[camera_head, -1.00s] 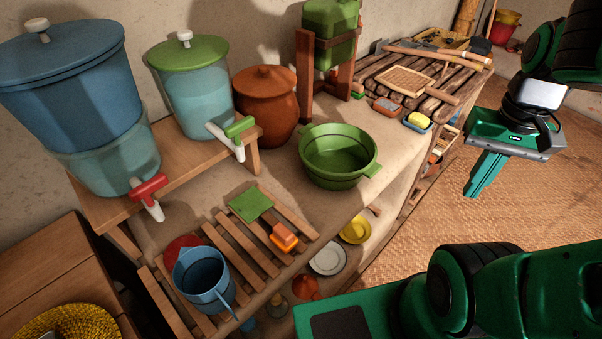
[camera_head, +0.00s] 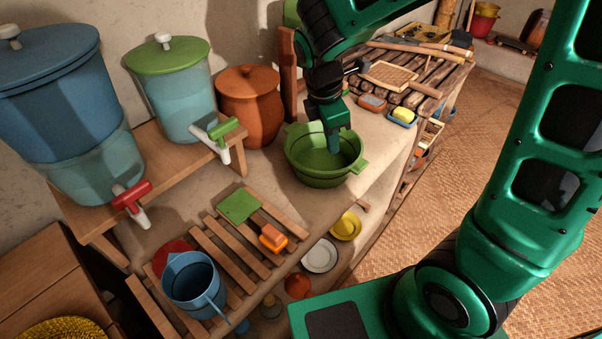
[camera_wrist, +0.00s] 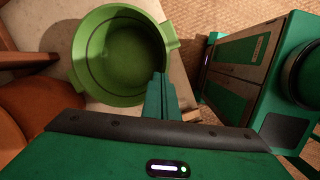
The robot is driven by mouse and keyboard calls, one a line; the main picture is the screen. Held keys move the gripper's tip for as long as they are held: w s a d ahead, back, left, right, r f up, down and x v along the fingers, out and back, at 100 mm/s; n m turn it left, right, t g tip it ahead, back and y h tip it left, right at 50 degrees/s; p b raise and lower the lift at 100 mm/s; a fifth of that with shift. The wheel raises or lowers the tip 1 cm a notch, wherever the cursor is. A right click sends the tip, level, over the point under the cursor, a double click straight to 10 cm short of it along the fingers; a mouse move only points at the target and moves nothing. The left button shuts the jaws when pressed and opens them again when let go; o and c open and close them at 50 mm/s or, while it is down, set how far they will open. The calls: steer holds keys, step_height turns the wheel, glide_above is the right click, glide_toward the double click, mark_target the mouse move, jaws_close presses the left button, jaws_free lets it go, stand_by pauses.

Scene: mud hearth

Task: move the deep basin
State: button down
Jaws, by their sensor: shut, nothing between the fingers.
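The deep basin is a round green bowl (camera_head: 312,172) with side handles, standing upright on the mud counter (camera_head: 262,175). In the wrist view the basin (camera_wrist: 92,72) fills the upper left and looks empty inside. My gripper (camera_head: 333,148) points down over the basin in the head view and hides part of its far rim and inside. In the wrist view my gripper (camera_wrist: 160,80) shows its closed fingers near the basin's handle side. It is shut with nothing in it. I cannot tell whether the fingertips touch the basin.
A brown lidded pot (camera_head: 250,105) stands close behind the basin, left. A wooden slatted rack (camera_head: 215,255) holds a blue jug (camera_head: 193,284) and an orange soap dish (camera_head: 272,238). The counter's front edge is near the basin.

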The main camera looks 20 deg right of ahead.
steer(key=w+a+f+n, duration=0.2)
steer(key=a+f+n, duration=0.3)
steer(key=a, duration=0.4)
steer(key=shift+n+t, duration=0.3)
steer(key=shift+n, duration=0.4)
steer(key=x, duration=0.8)
steer(key=shift+w+d+f, duration=0.1)
steer(key=shift+f, duration=0.1)
